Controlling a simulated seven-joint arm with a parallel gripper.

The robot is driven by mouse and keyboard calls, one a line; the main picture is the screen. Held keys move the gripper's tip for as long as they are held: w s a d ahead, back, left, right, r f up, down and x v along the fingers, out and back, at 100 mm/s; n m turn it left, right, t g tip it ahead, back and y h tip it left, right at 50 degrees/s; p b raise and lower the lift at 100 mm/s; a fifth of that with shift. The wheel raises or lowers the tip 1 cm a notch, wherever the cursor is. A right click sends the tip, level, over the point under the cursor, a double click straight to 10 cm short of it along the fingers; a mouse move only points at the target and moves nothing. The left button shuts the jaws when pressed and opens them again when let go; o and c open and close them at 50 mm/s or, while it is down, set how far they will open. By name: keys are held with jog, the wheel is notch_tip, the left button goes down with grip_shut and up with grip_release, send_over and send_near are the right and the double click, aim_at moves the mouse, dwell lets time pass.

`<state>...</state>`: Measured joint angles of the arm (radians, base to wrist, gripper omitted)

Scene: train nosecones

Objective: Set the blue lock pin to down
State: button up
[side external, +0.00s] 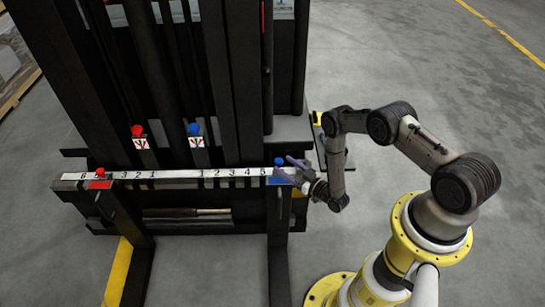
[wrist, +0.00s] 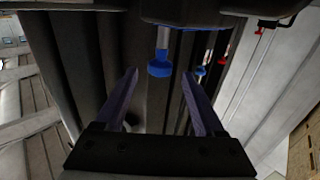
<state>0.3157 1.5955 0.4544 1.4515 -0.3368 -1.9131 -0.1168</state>
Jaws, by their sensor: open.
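The blue lock pin (side external: 279,161) sits on the right fork at the right end of the numbered bar. In the wrist view the pin's blue knob (wrist: 160,68) shows with a length of pale metal shaft between it and the dark fork body. My gripper (side external: 297,166) is just right of the pin in the side view. In the wrist view its two purple fingers (wrist: 158,76) are spread wide, with the knob between their tips in the picture and gaps on both sides. I see no contact, and cannot tell how deep the knob lies between the fingers.
A red pin (side external: 100,172) is on the left fork. A red-knobbed lever (side external: 137,130) and a blue-knobbed lever (side external: 193,129) stand behind the numbered bar (side external: 180,174). The dark mast rises behind them. Open floor lies to the right.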

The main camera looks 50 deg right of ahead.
jog(key=w, duration=0.7)
jog(key=shift+s, duration=0.1)
grip_shut()
dwell(1.2)
